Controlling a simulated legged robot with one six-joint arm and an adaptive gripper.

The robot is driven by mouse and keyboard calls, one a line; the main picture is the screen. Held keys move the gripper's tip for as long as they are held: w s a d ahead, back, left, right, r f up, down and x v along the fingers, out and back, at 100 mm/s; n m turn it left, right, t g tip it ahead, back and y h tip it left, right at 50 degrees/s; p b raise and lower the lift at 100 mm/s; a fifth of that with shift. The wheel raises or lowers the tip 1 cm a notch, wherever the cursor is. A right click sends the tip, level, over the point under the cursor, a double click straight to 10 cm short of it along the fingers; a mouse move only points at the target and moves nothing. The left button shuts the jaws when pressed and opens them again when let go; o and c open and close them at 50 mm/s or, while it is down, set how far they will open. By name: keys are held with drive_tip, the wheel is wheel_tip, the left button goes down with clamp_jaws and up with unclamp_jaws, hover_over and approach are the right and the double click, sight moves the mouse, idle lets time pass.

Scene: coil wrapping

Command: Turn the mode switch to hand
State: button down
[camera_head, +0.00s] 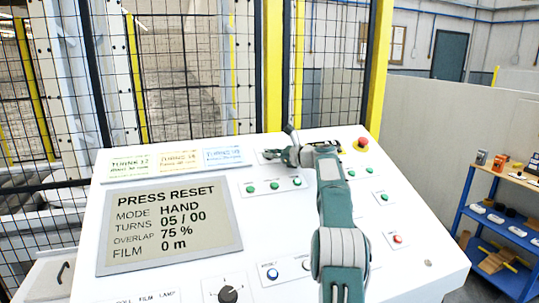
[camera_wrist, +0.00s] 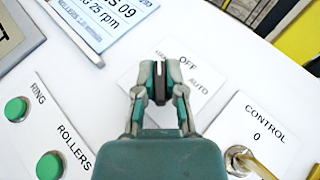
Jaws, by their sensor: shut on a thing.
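The mode switch (camera_wrist: 157,88) is a dark knob on a white plate (camera_wrist: 203,103) marked OFF and AUTO in the wrist view. A third label at the plate's upper left is partly hidden by a finger. My gripper (camera_wrist: 158,74) is shut on the knob, with one finger on each side of it. In the head view my gripper (camera_head: 285,153) is at the upper middle of the panel and hides the switch. The screen (camera_head: 170,222) reads PRESS RESET, MODE HAND, TURNS 05 / 00.
Green buttons (camera_head: 275,186) lie just below my gripper. A red emergency stop (camera_head: 361,143) is to its right. A key switch (camera_wrist: 238,158) marked CONTROL is close by. A black dial (camera_head: 228,294) sits at the front. A mesh fence (camera_head: 180,60) stands behind the panel.

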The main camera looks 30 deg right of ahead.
drive_tip(key=shift+f, duration=0.45)
drive_tip(key=c, duration=0.7)
unclamp_jaws()
drive_tip(key=shift+r, duration=0.1)
drive_tip(key=shift+d, duration=0.15)
drive_tip(key=shift+s+d+r, duration=0.1)
drive_tip(key=shift+s+d, duration=0.05)
drive_tip(key=v, duration=1.1)
drive_tip(key=shift+s, duration=0.15)
drive_tip(key=shift+s, duration=0.15)
